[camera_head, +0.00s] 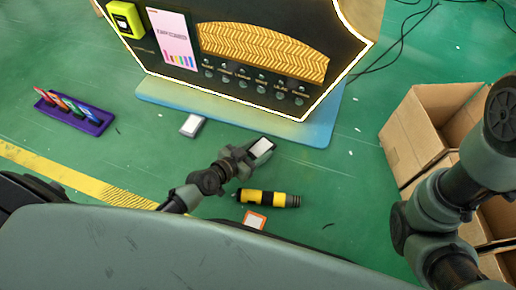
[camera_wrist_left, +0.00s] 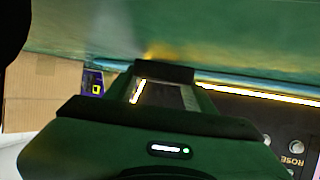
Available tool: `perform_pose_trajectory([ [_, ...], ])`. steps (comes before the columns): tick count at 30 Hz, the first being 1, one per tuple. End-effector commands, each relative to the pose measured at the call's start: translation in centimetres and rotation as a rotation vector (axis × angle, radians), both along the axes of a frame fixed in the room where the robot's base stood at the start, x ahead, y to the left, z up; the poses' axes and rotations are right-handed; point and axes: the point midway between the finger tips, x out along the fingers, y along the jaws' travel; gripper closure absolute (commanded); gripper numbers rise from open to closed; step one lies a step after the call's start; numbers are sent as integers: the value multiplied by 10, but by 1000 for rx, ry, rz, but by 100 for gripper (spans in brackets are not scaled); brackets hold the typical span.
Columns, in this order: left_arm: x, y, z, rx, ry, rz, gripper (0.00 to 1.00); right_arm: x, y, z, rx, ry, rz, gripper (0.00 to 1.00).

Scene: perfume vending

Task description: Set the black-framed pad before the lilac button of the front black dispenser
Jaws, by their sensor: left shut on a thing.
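The black dispenser (camera_head: 170,52) has a glowing edge and stands at the top of the head view. Its row of round buttons (camera_head: 260,84) has tiny labels; one right of the middle seems to read LILAC (camera_head: 279,90). My left gripper (camera_head: 248,153) is shut on the black-framed pad (camera_head: 263,147), which has a pale face, and holds it below the dispenser's base. In the left wrist view the pad (camera_wrist_left: 165,95) is tilted between the dark jaws of the gripper (camera_wrist_left: 160,98), partly hidden by them. My right arm shows at the right, its gripper out of view.
A blue platform (camera_head: 315,130) edges the dispenser. A grey-framed pad (camera_head: 192,125) lies beside it. A yellow-black cylinder (camera_head: 265,198) and an orange-framed pad (camera_head: 254,220) lie near my body. A purple rack (camera_head: 92,125) is left; open cardboard boxes (camera_head: 415,125) are right.

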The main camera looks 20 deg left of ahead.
Motion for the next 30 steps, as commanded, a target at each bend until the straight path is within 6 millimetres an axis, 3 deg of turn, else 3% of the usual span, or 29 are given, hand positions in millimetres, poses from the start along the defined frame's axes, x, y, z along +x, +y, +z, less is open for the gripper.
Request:
perform_pose_trajectory([
  [26,0,0,-12,1,0,0,85,0,0,-11,0,1,0,25],
  [27,0,0,-12,1,0,0,43,0,0,-11,0,1,0,25],
  [30,0,0,-11,1,0,0,21,0,0,-11,0,1,0,25],
])
